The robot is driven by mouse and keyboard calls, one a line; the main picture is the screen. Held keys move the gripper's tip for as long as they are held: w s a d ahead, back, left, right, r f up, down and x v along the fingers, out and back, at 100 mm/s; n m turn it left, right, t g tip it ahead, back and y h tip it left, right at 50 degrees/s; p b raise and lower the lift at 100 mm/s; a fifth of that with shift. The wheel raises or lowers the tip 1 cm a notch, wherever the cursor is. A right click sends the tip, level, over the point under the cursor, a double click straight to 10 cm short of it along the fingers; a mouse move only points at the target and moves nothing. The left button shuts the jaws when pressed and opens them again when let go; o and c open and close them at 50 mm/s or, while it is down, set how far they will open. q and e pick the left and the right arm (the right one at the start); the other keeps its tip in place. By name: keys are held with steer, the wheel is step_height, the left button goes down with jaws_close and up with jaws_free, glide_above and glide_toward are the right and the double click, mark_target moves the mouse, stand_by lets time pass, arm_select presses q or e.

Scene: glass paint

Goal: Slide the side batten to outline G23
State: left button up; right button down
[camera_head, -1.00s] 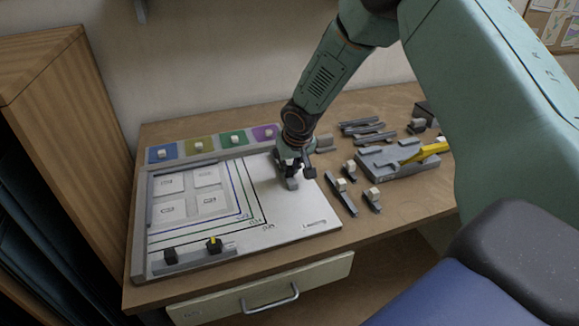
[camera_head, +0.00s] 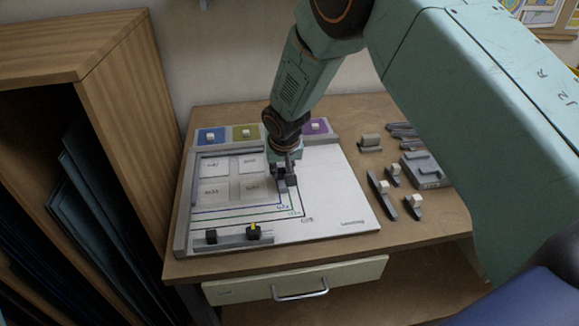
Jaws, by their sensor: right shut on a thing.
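My right gripper (camera_head: 284,172) is over the white board (camera_head: 340,195), pointing down. It is shut on the side batten (camera_head: 289,181), a short grey piece mostly hidden by the fingers. The batten is low at the board, by the right-hand sides of the nested outlines (camera_head: 298,208), just right of the pale tiles. The outlines are drawn in blue, green and black; their small labels are too small to read surely, so I cannot tell which is G23. My left gripper is not in view.
A grey lower batten (camera_head: 232,241) with a dark knob and a yellow-marked knob lies along the board's front. Coloured pads with white cubes line the back. Grey pieces with pale knobs (camera_head: 383,187) and a grey block (camera_head: 425,170) stand right. The board's right part is clear.

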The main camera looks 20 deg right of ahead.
steer(key=shift+w+r, duration=0.1)
steer(key=c, duration=1.2)
jaws_free()
steer(key=v, duration=1.2)
steer(key=shift+s, duration=0.2)
